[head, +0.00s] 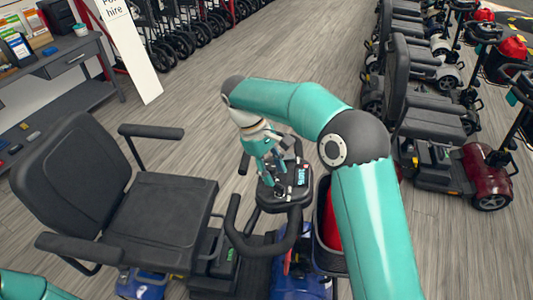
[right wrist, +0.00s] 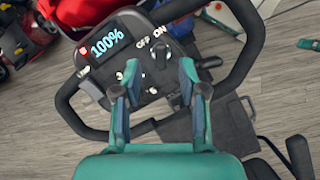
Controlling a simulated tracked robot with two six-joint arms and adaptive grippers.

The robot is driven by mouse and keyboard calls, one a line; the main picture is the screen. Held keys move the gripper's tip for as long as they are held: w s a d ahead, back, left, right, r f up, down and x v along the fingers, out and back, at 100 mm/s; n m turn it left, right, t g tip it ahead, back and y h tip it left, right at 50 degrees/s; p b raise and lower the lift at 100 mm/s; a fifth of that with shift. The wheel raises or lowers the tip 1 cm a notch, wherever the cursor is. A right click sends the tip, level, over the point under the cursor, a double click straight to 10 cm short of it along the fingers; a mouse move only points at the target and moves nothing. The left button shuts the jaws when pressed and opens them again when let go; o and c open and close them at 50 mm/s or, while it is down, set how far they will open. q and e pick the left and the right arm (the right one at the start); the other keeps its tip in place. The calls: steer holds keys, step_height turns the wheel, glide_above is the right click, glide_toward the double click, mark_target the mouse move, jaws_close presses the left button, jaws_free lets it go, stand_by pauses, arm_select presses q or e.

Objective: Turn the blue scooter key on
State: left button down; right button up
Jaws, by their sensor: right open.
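The blue scooter (head: 299,272) stands in front of me, with a black seat and a black looped handlebar. Its dark console (head: 285,194) shows in the right wrist view with a screen (right wrist: 106,42) reading 100%. The words OFF and ON are printed on the console. A small dark key (right wrist: 162,56) seems to stand just below these words; its exact angle is unclear. My right gripper (head: 277,184) is over the console. In the right wrist view its two fingers (right wrist: 153,80) are apart and empty, with the key beyond them, near the right fingertip. My left gripper is out of view.
The black seat (head: 113,198) with armrests stands at left. A grey desk (head: 73,60) and a white sign (head: 130,45) are behind it. Parked scooters (head: 440,140), including a red one, line the right. Wheelchairs stand at the back. The wooden floor between is clear.

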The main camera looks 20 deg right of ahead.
steer(key=v, duration=0.6)
stand_by(0.6)
